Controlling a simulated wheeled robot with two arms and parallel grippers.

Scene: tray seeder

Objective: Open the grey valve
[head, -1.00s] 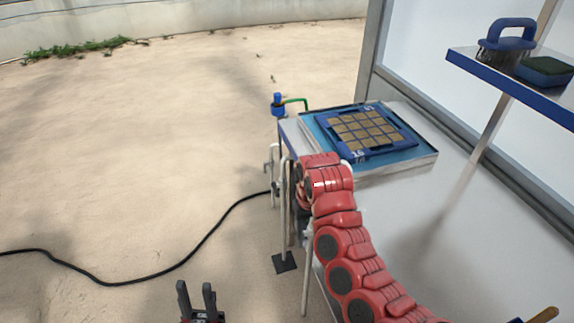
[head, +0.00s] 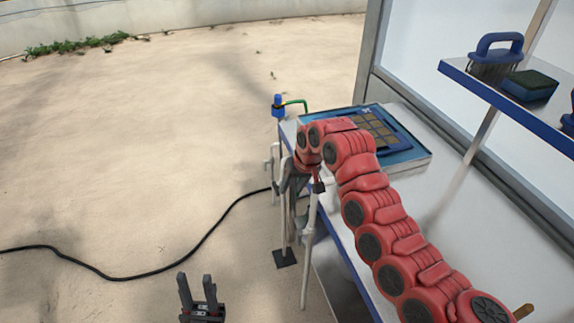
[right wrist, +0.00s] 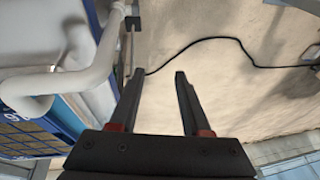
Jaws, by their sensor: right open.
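I cannot make out the grey valve for certain. Pale pipes (head: 309,235) stand at the left end of the table, partly hidden by my right arm. In the right wrist view a thick pale bent pipe (right wrist: 75,82) lies left of the fingers, apart from them. My right gripper (right wrist: 160,73) is open, with nothing between its fingers. In the head view it points down beside the pipes, its tips hard to see. My left gripper (head: 196,280) is open and empty over the floor at the bottom, away from the pipes.
A blue tray (head: 400,156) with brown cells lies on the table (head: 455,185). A blue-topped fitting with a green hose (head: 278,106) stands at the table corner. A shelf (head: 500,90) holds a brush and sponge. A black cable (head: 200,245) crosses the open floor.

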